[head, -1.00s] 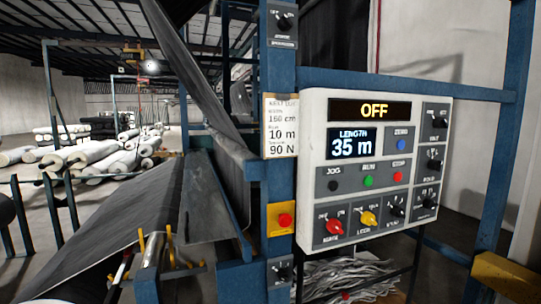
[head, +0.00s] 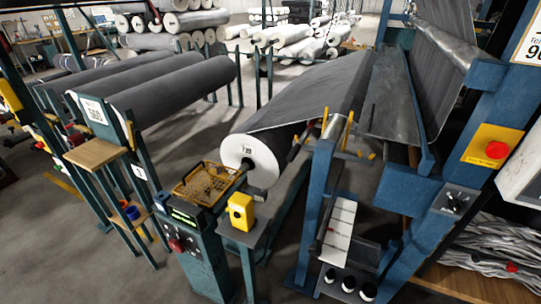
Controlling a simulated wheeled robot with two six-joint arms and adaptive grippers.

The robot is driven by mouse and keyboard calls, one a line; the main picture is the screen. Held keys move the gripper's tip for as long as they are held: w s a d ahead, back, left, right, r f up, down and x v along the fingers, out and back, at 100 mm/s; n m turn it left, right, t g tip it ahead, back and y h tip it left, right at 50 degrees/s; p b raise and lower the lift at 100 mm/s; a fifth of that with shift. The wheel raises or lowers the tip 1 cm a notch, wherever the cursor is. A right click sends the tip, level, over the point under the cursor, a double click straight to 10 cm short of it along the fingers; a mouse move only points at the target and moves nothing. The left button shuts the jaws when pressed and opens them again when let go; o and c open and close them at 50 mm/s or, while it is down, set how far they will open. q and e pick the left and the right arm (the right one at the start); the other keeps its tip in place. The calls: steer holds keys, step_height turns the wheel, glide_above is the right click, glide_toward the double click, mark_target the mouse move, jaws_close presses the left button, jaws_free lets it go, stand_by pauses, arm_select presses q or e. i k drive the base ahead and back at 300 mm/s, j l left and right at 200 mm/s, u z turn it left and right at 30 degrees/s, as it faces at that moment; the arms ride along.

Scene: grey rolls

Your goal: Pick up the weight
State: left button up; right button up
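I cannot identify a weight for certain in the head view. Several dark round pieces with light rims (head: 348,284) sit low on a blue frame at the bottom centre; they are too small to name surely. A yellow block with a dark round spot (head: 240,211) is on a blue stand in the lower middle. A yellow wire-like tray (head: 207,184) with small items in it is beside it. A small blue item (head: 132,212) is on a low wooden shelf at left. Neither of my grippers is in view.
A large grey roll with a white end (head: 250,158) lies in the blue machine frame. More grey rolls (head: 180,87) lie on a rack at left. A red button on a yellow plate (head: 492,147) is at right. Grey floor (head: 60,260) is open at lower left.

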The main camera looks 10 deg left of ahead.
mark_target(330, 276)
steer(key=k+j+u, duration=0.15)
steer(key=j, duration=0.2)
steer(key=k+j+u, duration=0.2)
steer(key=j, duration=0.2)
steer(key=k+j+u, duration=0.15)
steer(key=j, duration=0.25)
